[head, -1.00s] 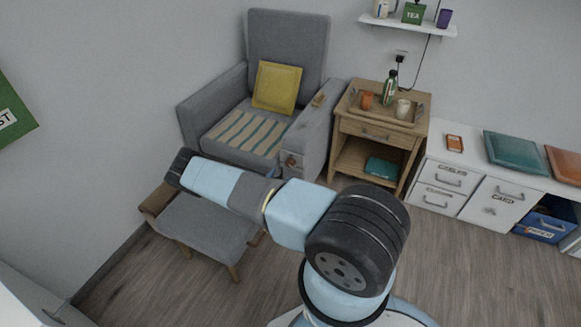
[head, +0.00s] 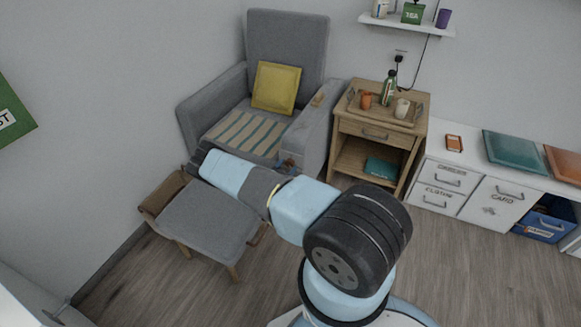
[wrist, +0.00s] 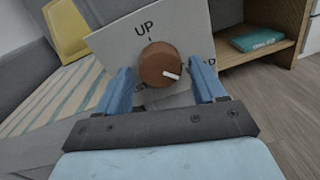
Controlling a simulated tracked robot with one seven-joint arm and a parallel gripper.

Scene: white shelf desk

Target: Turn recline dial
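The recline dial (wrist: 160,65) is a round brown knob with a white pointer mark, set on a light grey panel (wrist: 196,32) lettered "UP" above it. The pointer is aimed to the lower right. More lettering below the dial is partly hidden. My gripper (wrist: 163,82) is open, its two blue fingers on either side of and short of the dial, with a gap visible on both sides. In the head view the panel side of the grey armchair (head: 318,125) faces my arm, and my arm hides the gripper and most of the dial.
A grey footstool (head: 205,222) stands in front of the chair, below my forearm. A wooden side table (head: 345,128) with a tray stands right of the chair. Floor at the right is clear.

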